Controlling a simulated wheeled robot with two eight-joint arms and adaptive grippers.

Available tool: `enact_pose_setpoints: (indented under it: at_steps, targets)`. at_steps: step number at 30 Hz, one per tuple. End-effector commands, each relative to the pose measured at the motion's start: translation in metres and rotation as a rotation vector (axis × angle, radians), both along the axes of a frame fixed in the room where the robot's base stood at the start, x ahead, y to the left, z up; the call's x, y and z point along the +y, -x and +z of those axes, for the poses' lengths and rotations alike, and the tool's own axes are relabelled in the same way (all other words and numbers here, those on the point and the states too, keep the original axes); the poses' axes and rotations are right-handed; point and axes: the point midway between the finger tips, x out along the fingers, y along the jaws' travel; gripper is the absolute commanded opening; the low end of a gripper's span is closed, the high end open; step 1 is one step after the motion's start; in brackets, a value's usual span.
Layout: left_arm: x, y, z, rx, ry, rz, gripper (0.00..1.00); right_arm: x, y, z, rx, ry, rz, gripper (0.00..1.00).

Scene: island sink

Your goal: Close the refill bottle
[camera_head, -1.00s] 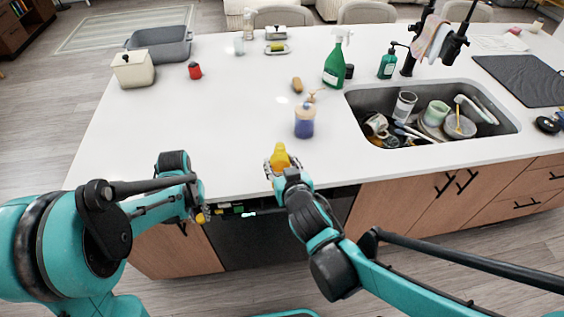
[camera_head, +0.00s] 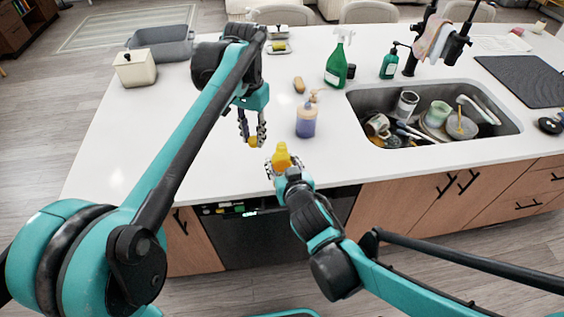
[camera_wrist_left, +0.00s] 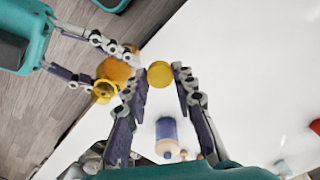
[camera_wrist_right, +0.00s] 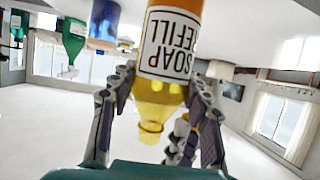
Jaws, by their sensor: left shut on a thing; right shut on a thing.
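The yellow refill bottle (camera_head: 281,157) is held at the front edge of the counter by my right gripper (camera_head: 283,170). In the right wrist view the bottle (camera_wrist_right: 168,95) carries a "SOAP REFILL" label and sits between the fingers. My left gripper (camera_head: 253,142) is shut on a small yellow cap (camera_wrist_left: 160,74), held at its fingertips left of the bottle and apart from it. The left wrist view shows the bottle's uncapped ring-shaped mouth (camera_wrist_left: 104,90) left of the cap.
A blue pump bottle (camera_head: 306,122) stands just behind the refill bottle. The sink (camera_head: 350,95) with dishes lies to the right. The left counter is mostly clear.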

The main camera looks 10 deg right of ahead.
Motion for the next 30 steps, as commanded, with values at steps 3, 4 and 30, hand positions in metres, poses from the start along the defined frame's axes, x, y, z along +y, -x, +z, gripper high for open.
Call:
enact_pose_setpoints:
  at_steps: [3,4,30]
  targets:
    - [-0.029,0.011,0.033,-0.003,0.003,-0.018,0.17,0.0,0.0,0.0,0.0,0.0,0.0,0.0]
    - [-0.035,0.014,0.04,-0.004,0.003,-0.02,0.17,0.0,0.0,0.0,0.0,0.0,0.0,0.0]
    - [-0.067,0.035,0.073,-0.008,0.007,-0.034,0.17,0.0,0.0,0.0,0.0,0.0,0.0,0.0]
